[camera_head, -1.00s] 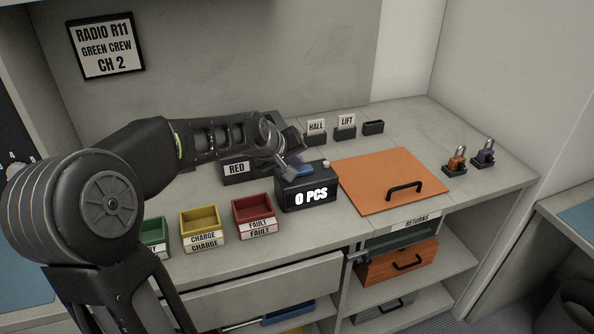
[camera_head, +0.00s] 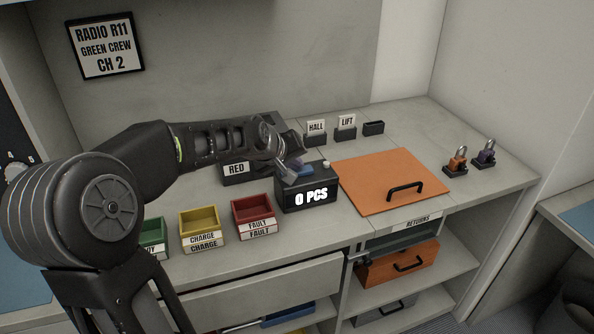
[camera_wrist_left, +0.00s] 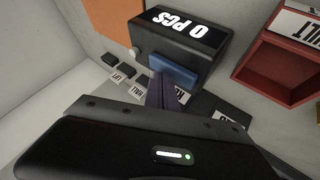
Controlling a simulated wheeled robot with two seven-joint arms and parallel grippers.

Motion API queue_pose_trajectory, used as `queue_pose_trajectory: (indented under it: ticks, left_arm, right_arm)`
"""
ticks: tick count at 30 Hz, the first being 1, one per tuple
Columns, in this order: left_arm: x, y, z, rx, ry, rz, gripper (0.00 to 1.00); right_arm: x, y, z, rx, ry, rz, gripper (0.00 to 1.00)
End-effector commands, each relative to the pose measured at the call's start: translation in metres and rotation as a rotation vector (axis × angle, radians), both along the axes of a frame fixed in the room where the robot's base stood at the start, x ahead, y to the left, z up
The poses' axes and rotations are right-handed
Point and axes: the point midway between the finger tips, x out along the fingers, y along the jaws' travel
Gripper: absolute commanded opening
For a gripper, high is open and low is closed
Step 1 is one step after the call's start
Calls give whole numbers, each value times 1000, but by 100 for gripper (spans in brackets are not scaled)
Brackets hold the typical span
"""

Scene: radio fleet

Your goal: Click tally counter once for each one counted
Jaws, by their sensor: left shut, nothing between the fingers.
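The tally counter (camera_head: 309,193) is a black box on the bench whose front reads "0 PCS". It has a blue button (camera_head: 304,170) and a small pale knob on top. In the left wrist view the fingers (camera_wrist_left: 162,92) point at the edge of the blue button (camera_wrist_left: 173,68) on the counter (camera_wrist_left: 190,30). I cannot tell whether they touch it. My right gripper is out of view.
A red FAULT bin (camera_head: 254,213), a yellow CHARGE bin (camera_head: 201,228) and a green bin (camera_head: 154,234) stand left of the counter. An orange panel (camera_head: 375,172) with a black handle lies right. Two padlocks (camera_head: 457,162) (camera_head: 485,153) stand farther right. A RED-labelled holder (camera_head: 237,170) is behind.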

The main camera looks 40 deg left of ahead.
Motion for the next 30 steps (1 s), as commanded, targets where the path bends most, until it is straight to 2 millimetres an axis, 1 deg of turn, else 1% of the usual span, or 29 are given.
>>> queue_pose_trajectory:
  ticks: [13,21,26,30]
  left_arm:
    - [0,0,-7,-1,2,-1,0]
    - [0,-1,-6,-1,3,-1,0]
    - [0,-1,-1,-1,3,-1,0]
    - [0,-1,8,-1,3,-1,0]
  right_arm:
    - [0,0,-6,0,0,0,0]
    - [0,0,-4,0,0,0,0]
    - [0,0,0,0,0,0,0]
    - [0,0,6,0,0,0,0]
